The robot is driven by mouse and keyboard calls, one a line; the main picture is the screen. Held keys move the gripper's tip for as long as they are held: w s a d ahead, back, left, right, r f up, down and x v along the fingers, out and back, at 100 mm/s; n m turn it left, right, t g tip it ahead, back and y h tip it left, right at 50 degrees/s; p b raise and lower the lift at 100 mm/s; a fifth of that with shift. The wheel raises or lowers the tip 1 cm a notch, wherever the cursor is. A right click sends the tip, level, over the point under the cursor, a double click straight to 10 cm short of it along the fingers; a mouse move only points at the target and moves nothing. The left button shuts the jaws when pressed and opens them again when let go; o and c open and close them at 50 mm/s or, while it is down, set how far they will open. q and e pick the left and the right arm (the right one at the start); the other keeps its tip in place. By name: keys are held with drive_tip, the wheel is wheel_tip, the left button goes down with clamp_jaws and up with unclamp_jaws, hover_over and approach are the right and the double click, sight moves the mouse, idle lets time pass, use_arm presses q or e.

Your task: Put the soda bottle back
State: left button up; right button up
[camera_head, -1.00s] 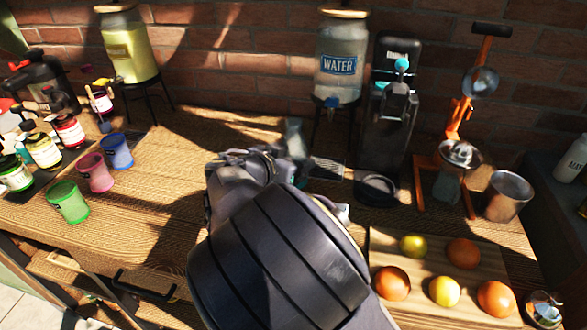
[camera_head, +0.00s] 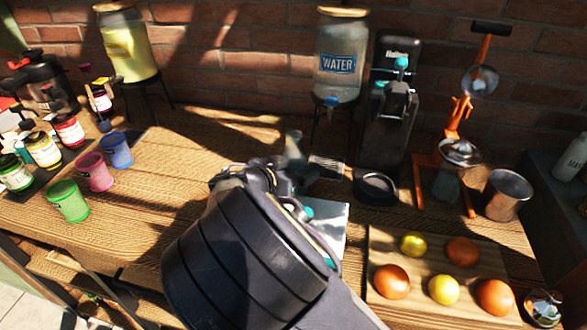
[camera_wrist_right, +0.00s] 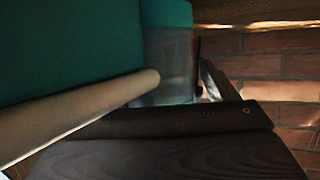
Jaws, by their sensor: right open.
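A clear, greyish upright vessel (camera_head: 294,148), perhaps the soda bottle, stands just behind my right gripper (camera_head: 262,180); its lower part is hidden. My right gripper is open; my own wrist covers much of it, and I see nothing held. The black soda machine (camera_head: 388,125) with a teal knob stands at the back wall, with a round black base (camera_head: 377,187) in front. In the right wrist view a large teal surface (camera_wrist_right: 70,40) and a translucent piece (camera_wrist_right: 168,60) are very close; I cannot tell what they are. My left gripper is not in view.
A water dispenser (camera_head: 340,60) stands behind the vessel. An orange juicer (camera_head: 455,130) and a metal cup (camera_head: 507,193) are at right. A board (camera_head: 420,250) with fruit lies in front. Coloured cups (camera_head: 94,171) and jars are at left. The wooden tabletop (camera_head: 190,190) is clear left of my arm.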

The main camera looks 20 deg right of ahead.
drive_tip(key=shift+r, duration=0.1)
drive_tip(key=shift+a+r, duration=0.1)
drive_tip(key=shift+a, duration=0.15)
drive_tip(key=v, duration=1.1)
drive_tip(key=shift+s+a+b, duration=0.15)
drive_tip(key=shift+s+b, duration=0.1)
drive_tip(key=shift+b, duration=0.1)
